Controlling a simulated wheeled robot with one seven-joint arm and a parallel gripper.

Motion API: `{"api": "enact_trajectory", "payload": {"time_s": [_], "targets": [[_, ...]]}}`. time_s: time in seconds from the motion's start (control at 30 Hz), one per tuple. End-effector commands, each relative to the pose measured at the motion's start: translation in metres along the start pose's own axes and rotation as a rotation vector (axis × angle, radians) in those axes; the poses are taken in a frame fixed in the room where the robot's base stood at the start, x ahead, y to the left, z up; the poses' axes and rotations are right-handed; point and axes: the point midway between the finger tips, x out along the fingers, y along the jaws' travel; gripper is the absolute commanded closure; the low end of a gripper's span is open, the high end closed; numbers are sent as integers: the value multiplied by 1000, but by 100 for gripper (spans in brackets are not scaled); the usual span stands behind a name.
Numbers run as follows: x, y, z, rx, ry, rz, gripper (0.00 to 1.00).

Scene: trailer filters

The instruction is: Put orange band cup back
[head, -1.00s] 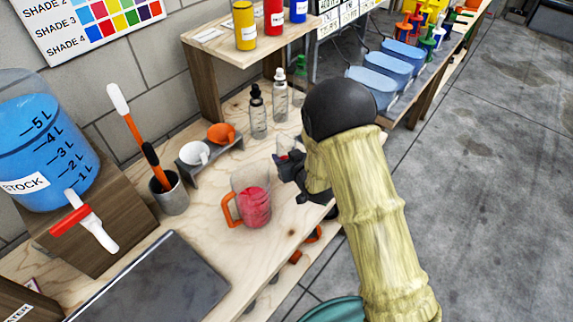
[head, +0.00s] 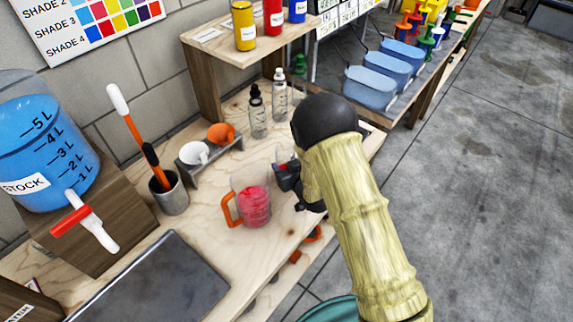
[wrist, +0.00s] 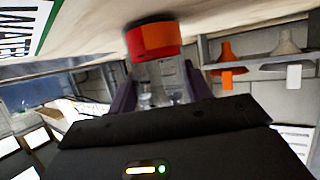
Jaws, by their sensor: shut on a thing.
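My gripper (wrist: 158,95) is shut on a small clear cup with a red-orange band (wrist: 154,40). In the head view only a little of this clear cup (head: 282,158) shows, beside my dark gripper (head: 294,182), which hides the rest. The wrist view is upside down, with the bench surface at its top. The cup is close to the bench; I cannot tell whether it touches. A clear jug with an orange handle and pink-red contents (head: 252,203) stands just left of my gripper.
A grey pot (head: 170,195) holds tools. A dark plate (head: 150,285) lies at front left. Bare bench lies around the jug.

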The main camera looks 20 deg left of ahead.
Motion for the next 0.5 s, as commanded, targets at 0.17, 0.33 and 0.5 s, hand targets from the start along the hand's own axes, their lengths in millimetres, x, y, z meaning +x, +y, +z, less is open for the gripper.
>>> {"api": "enact_trajectory", "payload": {"time_s": [0.17, 0.33, 0.5], "targets": [[0, 1, 2, 1, -1, 1, 29], [0, 2, 2, 1, -1, 3, 28], [0, 2, 0, 1, -1, 2, 28]]}}
